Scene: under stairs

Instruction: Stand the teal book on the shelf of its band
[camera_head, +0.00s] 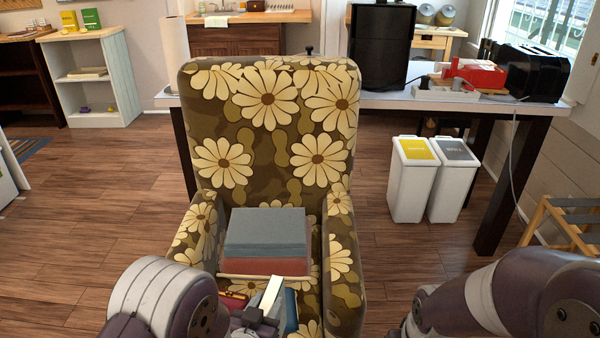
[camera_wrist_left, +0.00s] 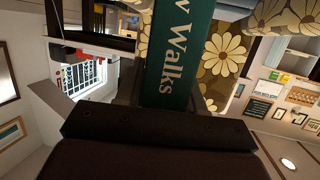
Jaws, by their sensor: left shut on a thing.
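The teal book (camera_wrist_left: 176,55) shows large in the left wrist view, with pale lettering that reads in part "w Walks". It is held between the jaws of my left gripper (camera_head: 268,314), which is shut on it. In the head view the gripper is low over the front of the flowered armchair seat, and a strip of teal cover (camera_head: 291,310) shows just right of it. The arm hides much of the book. A white bookcase (camera_head: 112,88) stands at the back left, with a few small things on its shelves. My right gripper is out of view; only its arm shows at lower right.
The flowered armchair (camera_head: 265,150) is directly in front. A grey-blue book (camera_head: 265,230) lies on a red one (camera_head: 262,266) on its seat. A table (camera_head: 400,100) stands behind, with two white bins (camera_head: 412,185) at right. The wooden floor at left is open.

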